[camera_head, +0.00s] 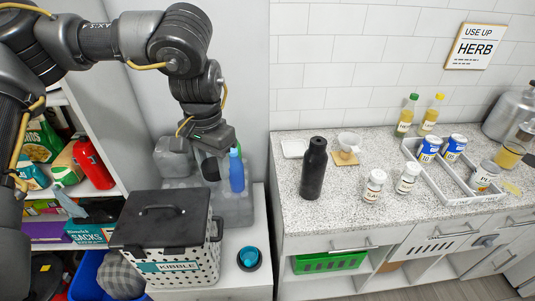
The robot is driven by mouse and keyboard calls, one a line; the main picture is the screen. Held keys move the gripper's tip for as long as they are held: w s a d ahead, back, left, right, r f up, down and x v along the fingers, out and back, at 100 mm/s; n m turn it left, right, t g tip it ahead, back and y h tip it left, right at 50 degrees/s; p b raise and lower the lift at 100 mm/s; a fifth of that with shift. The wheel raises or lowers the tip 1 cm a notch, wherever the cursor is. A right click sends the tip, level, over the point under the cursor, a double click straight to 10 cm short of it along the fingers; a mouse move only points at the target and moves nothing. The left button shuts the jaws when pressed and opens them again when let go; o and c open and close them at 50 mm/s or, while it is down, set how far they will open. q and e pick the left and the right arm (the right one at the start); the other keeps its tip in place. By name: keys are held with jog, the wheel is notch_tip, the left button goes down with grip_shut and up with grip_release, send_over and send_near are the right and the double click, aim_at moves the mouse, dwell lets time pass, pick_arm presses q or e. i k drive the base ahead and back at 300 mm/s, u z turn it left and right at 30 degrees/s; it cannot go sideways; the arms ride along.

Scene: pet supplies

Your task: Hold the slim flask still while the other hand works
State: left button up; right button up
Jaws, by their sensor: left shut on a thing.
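A slim blue flask (237,174) with a rounded blue top stands upright above the low cabinet, in front of a grey, partly see-through container. My left gripper (218,160) reaches down from above and is shut at the flask's side. Its fingers are small and partly hidden, so the exact contact is hard to see. A dark rounded part shows just left of the flask. My right gripper is not in view.
A black-lidded kibble bin (165,232) stands in front of the flask, with a teal-topped round item (249,258) to its right. On the speckled counter (300,210) stand a black bottle (313,170), white jars (374,186) and a tray (435,172) with cans.

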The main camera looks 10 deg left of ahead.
aim_at(315, 158)
jog(key=k, duration=0.6)
jog(key=z, duration=0.6)
jog(key=i, duration=0.6)
jog(key=z, duration=0.7)
jog(key=i, duration=0.7)
jog(key=u, duration=0.8)
jog(key=i, duration=0.55)
jog(key=u, duration=0.6)
